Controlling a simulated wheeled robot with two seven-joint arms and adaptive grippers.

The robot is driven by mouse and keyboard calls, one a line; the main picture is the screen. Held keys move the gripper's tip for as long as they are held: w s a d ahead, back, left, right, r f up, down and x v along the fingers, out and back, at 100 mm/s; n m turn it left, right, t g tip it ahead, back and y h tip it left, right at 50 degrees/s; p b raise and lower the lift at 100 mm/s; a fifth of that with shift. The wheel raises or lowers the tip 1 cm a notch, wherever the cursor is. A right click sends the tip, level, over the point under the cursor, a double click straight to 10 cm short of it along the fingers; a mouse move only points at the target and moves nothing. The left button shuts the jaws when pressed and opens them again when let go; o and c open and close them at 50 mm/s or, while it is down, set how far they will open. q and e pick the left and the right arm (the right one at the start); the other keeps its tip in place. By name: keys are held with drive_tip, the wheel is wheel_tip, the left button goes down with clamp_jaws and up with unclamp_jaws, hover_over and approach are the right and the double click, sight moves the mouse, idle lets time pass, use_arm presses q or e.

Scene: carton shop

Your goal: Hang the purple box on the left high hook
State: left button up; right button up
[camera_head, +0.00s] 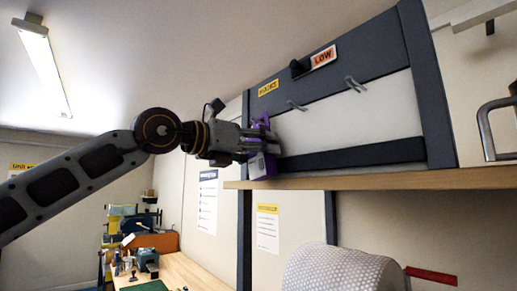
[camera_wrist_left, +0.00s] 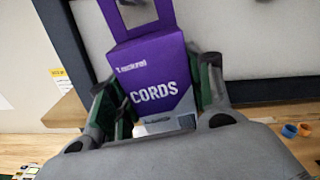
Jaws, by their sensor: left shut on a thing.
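The purple box (camera_head: 256,172) is in my left gripper (camera_head: 264,139), in front of the lower left part of a framed board. In the left wrist view the purple box (camera_wrist_left: 150,78) stands between both fingers of my left gripper (camera_wrist_left: 160,95), with the word CORDS facing the camera. Its hang tab with an opening points up. Two metal hooks stick out of the board: a left hook (camera_head: 297,106) and a right hook (camera_head: 355,85). The box is below and left of the left hook, apart from it. My right gripper is not in view.
The dark-framed board (camera_head: 350,128) stands on a wooden shelf (camera_head: 390,179). It bears a yellow label (camera_head: 268,88) and an orange LOW sign (camera_head: 323,58). A white patterned roll (camera_head: 345,272) is below the shelf. A workbench (camera_head: 190,272) with tools is at lower left.

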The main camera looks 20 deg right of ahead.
use_arm(q)
drive_tip(key=shift+f, duration=0.1)
drive_tip(key=o, duration=0.9)
drive_tip(key=shift+d, duration=0.1)
drive_tip(key=shift+o, duration=1.2)
drive_tip(key=shift+d, duration=0.1)
drive_tip(key=shift+a, duration=0.25)
drive_tip(key=v, duration=1.1)
drive_tip(key=shift+a, duration=0.3)
drive_tip(key=shift+s, duration=0.1)
